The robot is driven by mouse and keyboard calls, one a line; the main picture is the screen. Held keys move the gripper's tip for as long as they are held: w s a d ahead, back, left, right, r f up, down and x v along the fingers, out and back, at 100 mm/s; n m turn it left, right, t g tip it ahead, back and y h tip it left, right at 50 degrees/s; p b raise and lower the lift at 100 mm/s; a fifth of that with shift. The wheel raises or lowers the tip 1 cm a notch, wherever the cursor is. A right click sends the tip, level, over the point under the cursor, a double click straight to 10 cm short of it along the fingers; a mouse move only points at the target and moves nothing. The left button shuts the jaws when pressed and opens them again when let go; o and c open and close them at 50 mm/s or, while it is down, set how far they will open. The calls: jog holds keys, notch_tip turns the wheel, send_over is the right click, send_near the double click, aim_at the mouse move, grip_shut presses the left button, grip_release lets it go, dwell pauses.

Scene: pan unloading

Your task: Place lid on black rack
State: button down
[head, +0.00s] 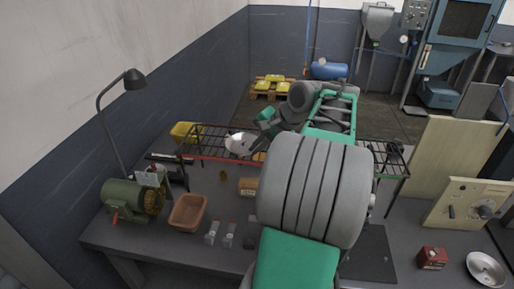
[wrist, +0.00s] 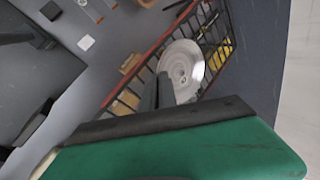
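The round silvery lid (head: 240,143) is at the left part of the black wire rack, close to my gripper's end. In the wrist view the lid (wrist: 190,62) shows its ringed face and small centre, with rack bars on both sides. My gripper (wrist: 164,92) has its two dark fingers close together at the lid's near edge and appears shut on it. The fingertips are partly hidden, and I cannot tell whether the lid touches the bars. The black rack (head: 212,137) has a red front rail and also shows in the wrist view (wrist: 133,78). My arm hides the rack's middle.
A yellow bin (head: 184,132) is near the rack's left end. A brown box (head: 248,187) stands before the rack, beside my arm. A red box (head: 432,257) is at right.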

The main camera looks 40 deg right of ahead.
jog(key=shift+f, duration=0.15)
jog(key=c, duration=2)
grip_release()
jog(key=shift+o, duration=0.2)
